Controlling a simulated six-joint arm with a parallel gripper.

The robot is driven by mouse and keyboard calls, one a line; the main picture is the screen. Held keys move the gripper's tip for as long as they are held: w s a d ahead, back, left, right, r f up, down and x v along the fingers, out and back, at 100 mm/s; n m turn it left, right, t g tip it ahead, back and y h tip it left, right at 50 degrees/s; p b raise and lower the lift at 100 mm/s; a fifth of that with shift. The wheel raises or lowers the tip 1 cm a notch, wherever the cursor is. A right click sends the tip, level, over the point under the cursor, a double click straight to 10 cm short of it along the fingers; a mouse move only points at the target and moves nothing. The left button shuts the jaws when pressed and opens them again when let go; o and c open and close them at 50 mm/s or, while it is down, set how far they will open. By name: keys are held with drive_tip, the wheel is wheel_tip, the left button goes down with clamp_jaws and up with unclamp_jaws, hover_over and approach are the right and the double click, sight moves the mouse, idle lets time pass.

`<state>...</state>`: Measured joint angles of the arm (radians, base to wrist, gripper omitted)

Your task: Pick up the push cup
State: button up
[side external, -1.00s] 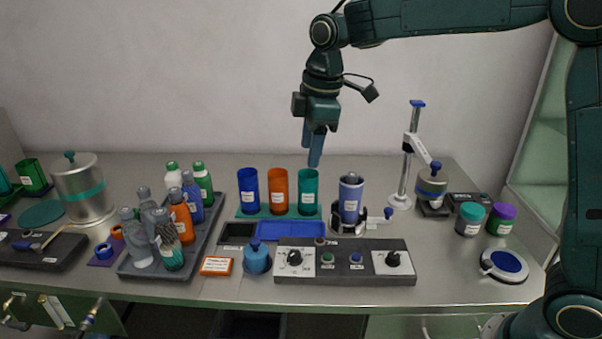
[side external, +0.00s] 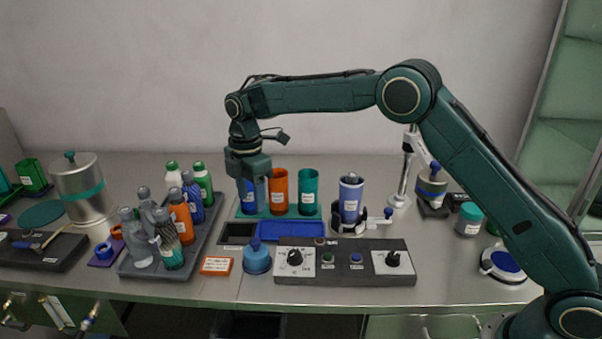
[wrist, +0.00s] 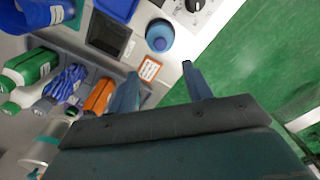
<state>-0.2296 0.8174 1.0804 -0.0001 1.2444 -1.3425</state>
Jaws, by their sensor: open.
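The push cup (side external: 257,261), which I take to be the small blue cup with a darker knob on top, stands upright near the front edge of the steel table, left of the control panel. It also shows in the wrist view (wrist: 160,37), beyond my fingertips. My gripper (side external: 257,205) hangs pointing down, above and behind the push cup, with its fingers in front of the blue tumbler at the back. In the wrist view my gripper (wrist: 159,77) is open and empty, its two fingers apart.
An orange label block (side external: 216,266) lies left of the push cup. The control panel (side external: 345,279) is close on its right. A blue tray (side external: 290,231) lies behind it. A grey tray (side external: 140,270) of bottles is farther left. Blue, orange and teal tumblers (side external: 278,190) stand at the back.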

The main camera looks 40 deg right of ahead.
hover_over(255, 240)
drive_tip(key=shift+d+f, duration=0.1)
drive_tip(key=shift+f, duration=4.2)
drive_tip(key=shift+w+f, duration=0.1)
drive_tip(key=shift+f, duration=2.5)
clamp_jaws()
